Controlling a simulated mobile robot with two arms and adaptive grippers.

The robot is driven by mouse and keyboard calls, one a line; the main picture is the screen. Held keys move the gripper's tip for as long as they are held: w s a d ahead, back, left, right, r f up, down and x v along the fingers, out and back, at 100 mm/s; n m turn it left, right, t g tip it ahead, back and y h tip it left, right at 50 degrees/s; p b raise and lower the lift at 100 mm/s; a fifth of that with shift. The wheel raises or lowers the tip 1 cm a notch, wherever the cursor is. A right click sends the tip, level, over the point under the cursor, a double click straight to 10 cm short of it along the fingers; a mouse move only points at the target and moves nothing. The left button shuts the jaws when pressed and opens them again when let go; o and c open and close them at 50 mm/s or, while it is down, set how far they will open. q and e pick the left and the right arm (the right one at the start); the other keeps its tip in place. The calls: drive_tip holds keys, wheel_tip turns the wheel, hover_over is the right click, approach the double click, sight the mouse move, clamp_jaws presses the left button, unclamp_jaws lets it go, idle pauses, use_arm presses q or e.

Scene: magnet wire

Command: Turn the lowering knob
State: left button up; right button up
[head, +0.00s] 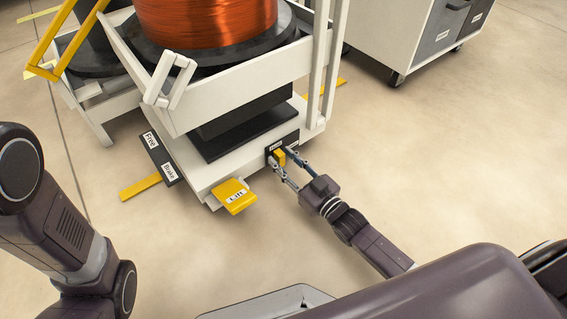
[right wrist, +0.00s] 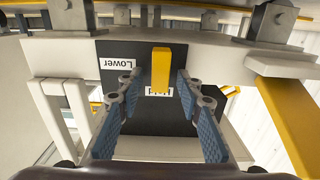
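The yellow lowering knob (head: 279,155) sits on a black plate (head: 271,146) at the front right corner of the white lift cart's base. In the right wrist view the knob (right wrist: 161,68) stands upright in front of the black plate, which has a "Lower" label (right wrist: 117,63) and a second label partly hidden behind the knob. My right gripper (head: 281,157) is open, with one finger on each side of the knob. In the right wrist view its fingers (right wrist: 157,82) show gaps to the knob. My left arm shows at the left; its gripper is out of view.
The cart (head: 213,164) carries a large copper wire spool (head: 215,20). A yellow "Lift" pedal (head: 234,197) sticks out left of the knob, and a black plate with labels (head: 160,158) is further left. A white cabinet on wheels (head: 400,35) stands behind. The floor at right is clear.

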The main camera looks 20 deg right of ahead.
drive_tip(key=shift+w+a, duration=0.1)
drive_tip(key=shift+w, duration=0.1)
drive_tip(key=shift+c, duration=0.3)
clamp_jaws()
drive_tip(key=shift+r, duration=0.1)
